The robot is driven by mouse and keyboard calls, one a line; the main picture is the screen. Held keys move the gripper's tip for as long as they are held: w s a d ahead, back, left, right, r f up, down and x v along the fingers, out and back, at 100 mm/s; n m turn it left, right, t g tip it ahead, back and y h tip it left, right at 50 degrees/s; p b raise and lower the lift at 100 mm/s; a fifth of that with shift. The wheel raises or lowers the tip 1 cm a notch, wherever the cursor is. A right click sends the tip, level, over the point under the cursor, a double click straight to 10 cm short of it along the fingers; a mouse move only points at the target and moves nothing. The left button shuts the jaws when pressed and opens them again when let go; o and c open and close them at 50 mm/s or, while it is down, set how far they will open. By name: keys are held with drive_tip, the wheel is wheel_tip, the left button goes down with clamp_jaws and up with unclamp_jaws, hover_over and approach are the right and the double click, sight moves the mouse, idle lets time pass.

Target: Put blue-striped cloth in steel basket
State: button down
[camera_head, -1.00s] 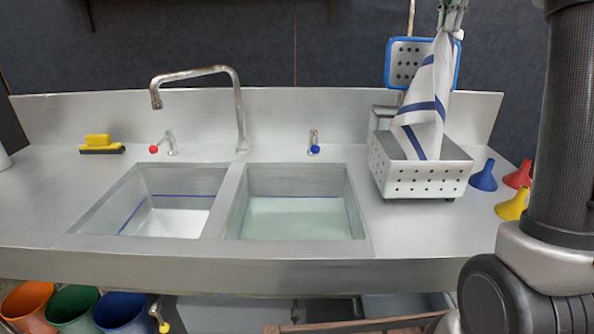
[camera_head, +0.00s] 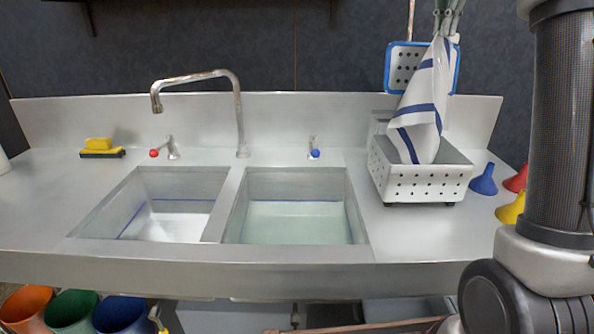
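The white cloth with blue stripes (camera_head: 424,98) hangs from my gripper (camera_head: 448,22) on the right side of the head view. My gripper pinches it at its upper end, and only the lower part of the gripper shows at the top edge. The steel basket (camera_head: 418,189), a perforated box, stands on the counter to the right of the sinks. The cloth hangs over the basket, and its lower tip appears to reach inside behind the front wall. I cannot tell whether it touches the basket floor.
A blue-framed perforated skimmer (camera_head: 401,66) stands behind the cloth. Blue (camera_head: 484,181), red (camera_head: 516,179) and yellow (camera_head: 511,209) funnels sit right of the basket. Two sinks (camera_head: 232,205) with a tall faucet (camera_head: 240,110) lie left.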

drive_tip(key=f, duration=1.1)
drive_tip(key=s+f, duration=0.1)
drive_tip(key=f, duration=2.3)
drive_tip(key=shift+s+a+f, duration=0.1)
drive_tip(key=shift+s+a, duration=0.05)
drive_tip(key=shift+s, duration=0.25)
drive_tip(key=shift+c, duration=1.6)
unclamp_jaws()
drive_tip(key=shift+r, duration=2.75)
